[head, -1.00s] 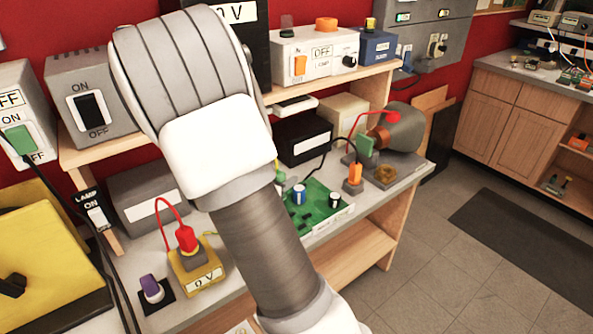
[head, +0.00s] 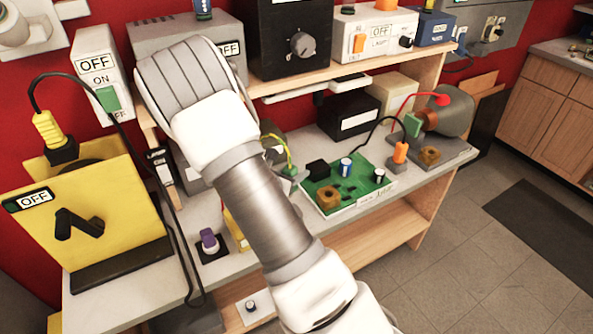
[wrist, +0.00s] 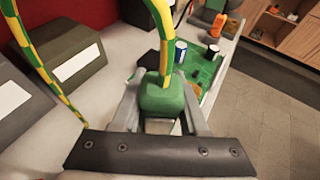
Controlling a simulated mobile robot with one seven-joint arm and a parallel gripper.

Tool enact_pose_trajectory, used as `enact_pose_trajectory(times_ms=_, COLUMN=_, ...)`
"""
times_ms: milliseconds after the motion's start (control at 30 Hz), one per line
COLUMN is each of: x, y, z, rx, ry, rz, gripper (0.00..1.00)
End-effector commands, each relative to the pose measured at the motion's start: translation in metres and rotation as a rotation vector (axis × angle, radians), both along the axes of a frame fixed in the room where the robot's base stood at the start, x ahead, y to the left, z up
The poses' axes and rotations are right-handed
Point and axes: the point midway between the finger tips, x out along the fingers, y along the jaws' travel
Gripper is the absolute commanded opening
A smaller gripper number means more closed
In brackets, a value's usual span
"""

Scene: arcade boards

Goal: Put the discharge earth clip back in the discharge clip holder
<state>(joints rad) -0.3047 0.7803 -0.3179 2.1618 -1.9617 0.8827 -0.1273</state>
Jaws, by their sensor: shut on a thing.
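The discharge earth clip is a green block (wrist: 163,98) with a green-and-yellow striped cable, seen in the wrist view. My gripper (wrist: 163,88) is shut on it, one grey finger on each side. In the head view the green clip (head: 289,171) and its striped cable show just right of my arm, above the bench near the circuit board. My gripper is mostly hidden behind my arm there. I cannot pick out the discharge clip holder with certainty in either view.
A green circuit board (head: 340,196) lies on the bench, with an orange plug (head: 400,153) to its right. A black box (head: 348,117) stands behind. A yellow box (head: 105,215) and a purple knob (head: 209,240) are at left. A shelf (head: 350,68) overhangs the bench.

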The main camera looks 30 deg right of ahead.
Motion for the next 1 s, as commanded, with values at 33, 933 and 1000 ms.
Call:
enact_pose_trajectory(times_ms=33, x=0.000, y=0.000, z=0.000, rx=0.000, ry=0.000, rz=0.000, gripper=0.00)
enact_pose_trajectory(times_ms=933, x=0.000, y=0.000, z=-0.057, rx=-0.001, ry=-0.001, rz=0.000, gripper=0.00)
enact_pose_trajectory(times_ms=1000, x=0.000, y=0.000, z=-0.058, rx=-0.001, ry=-0.001, rz=0.000, gripper=0.00)
